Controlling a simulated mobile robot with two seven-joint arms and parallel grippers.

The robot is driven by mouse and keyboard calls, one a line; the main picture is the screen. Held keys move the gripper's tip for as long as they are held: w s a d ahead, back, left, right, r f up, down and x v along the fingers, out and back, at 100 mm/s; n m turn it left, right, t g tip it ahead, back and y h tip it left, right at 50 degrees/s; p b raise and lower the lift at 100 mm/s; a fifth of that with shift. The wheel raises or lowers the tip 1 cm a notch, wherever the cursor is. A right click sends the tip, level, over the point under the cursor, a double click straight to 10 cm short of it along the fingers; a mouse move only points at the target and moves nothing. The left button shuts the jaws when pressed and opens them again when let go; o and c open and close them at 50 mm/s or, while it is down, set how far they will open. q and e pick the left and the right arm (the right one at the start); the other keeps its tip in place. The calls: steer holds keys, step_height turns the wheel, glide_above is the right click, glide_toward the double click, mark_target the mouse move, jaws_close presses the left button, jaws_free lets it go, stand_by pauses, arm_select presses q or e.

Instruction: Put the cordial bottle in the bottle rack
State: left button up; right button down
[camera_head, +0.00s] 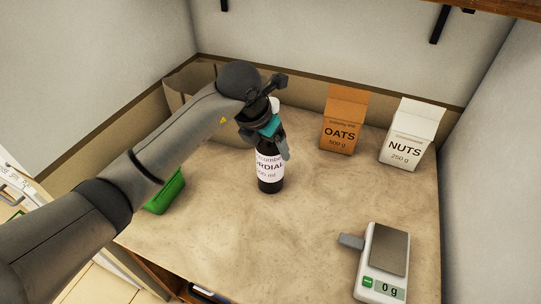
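The cordial bottle (268,172) is dark with a white label and stands upright on the counter, near the middle of the camera_head view. My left gripper (272,140) is at the bottle's upper part, with its fingers pointing down over the neck. The gripper hides the bottle's top, and I cannot tell whether the fingers are closed on it. I cannot make out a bottle rack in this view. My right gripper is not in view.
An orange oats box (342,122) and a white nuts box (408,138) stand at the back right. A scale (386,250) reading 0 g is at the front right. A green container (165,192) is partly behind my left arm. The front middle counter (270,240) is clear.

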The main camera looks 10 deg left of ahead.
arm_select(q)
jaws_close()
steer(key=shift+w+r, duration=0.1)
steer(key=shift+r, duration=0.05)
stand_by(0.4)
